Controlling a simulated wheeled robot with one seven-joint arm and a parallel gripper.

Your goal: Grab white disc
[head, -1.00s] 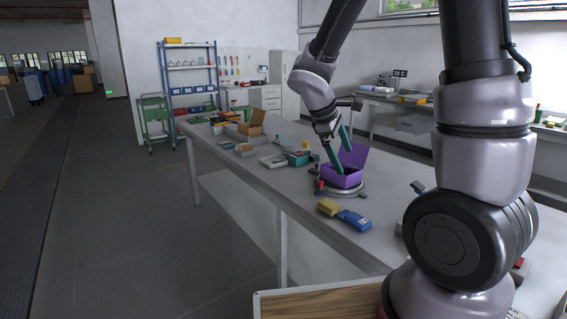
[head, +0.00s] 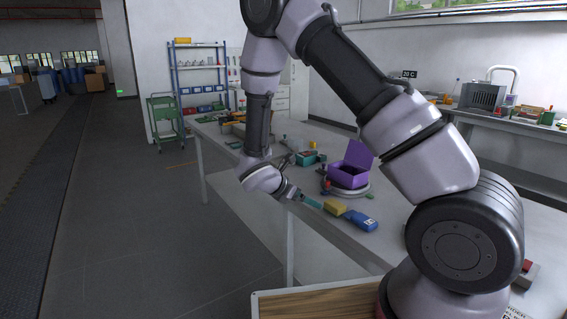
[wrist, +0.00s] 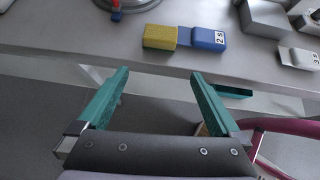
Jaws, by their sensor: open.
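No separate white disc is clearly visible. A pale grey round plate (head: 350,191) lies on the table under an open purple box (head: 347,177), and its edge shows at the top of the wrist view (wrist: 130,5). My gripper (head: 314,203) is at the table's near left edge, left of a yellow block. In the wrist view my gripper (wrist: 160,73) has its two teal fingers wide apart with nothing between them. It is apart from the plate and the box.
The yellow block (head: 334,207) and a blue labelled block (head: 361,219) lie near the front edge of the table (head: 385,243). A teal item (head: 308,158) and other small things stand behind. Floor to the left (head: 150,235) is clear.

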